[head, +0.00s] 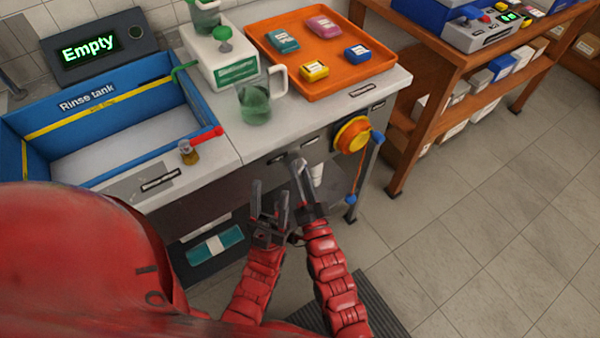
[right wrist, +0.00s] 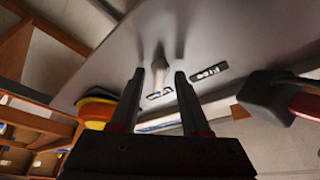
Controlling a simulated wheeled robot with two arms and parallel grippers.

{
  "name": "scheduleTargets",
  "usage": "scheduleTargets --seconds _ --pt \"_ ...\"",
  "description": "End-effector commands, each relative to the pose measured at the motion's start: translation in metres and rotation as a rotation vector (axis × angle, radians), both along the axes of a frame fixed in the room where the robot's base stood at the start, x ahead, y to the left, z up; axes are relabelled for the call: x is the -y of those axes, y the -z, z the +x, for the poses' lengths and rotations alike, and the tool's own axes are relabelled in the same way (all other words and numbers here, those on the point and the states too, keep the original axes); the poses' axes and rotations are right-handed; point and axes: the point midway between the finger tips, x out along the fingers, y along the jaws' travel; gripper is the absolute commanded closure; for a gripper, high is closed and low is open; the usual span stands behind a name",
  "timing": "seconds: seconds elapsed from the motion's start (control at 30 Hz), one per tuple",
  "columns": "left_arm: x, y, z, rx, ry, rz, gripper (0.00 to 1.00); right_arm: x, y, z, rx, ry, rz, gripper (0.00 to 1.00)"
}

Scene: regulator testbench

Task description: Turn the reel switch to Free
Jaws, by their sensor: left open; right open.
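The reel (head: 352,135), a yellow and orange disc, is on the front of the bench at its right end. It also shows in the right wrist view (right wrist: 97,105), left of my fingers. A pale switch lever (right wrist: 159,60) on the grey front panel appears between my right fingertips, not clearly touched. My right gripper (head: 302,178) is open below the bench front, left of the reel. My left gripper (head: 269,205) is open and empty, beside and below the right one.
The bench holds a blue rinse tank (head: 70,125), a glass beaker (head: 255,103) and an orange tray (head: 375,68) with several small boxes. A wooden shelf (head: 425,85) is at right. The floor at lower right is clear.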

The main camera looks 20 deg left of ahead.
Motion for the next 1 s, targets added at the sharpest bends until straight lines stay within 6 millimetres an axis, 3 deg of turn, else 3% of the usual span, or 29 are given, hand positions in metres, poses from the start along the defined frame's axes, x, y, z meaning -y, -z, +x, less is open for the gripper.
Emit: scheduleTargets --seconds 0.3,0.57,1.0 --pt "0.0000 0.0000 0.0000 0.000 0.000 0.000 0.50 -0.0013 -0.0002 0.0020 -0.001 0.000 -0.001 0.54" --pt "0.0000 0.0000 0.0001 0.000 0.000 0.000 0.50 -0.0011 -0.0001 0.0019 -0.001 0.000 -0.001 1.00" --pt "0.0000 0.0019 0.0000 0.000 0.000 0.000 0.50 -0.0012 0.0010 0.0018 0.012 0.000 -0.012 1.00"
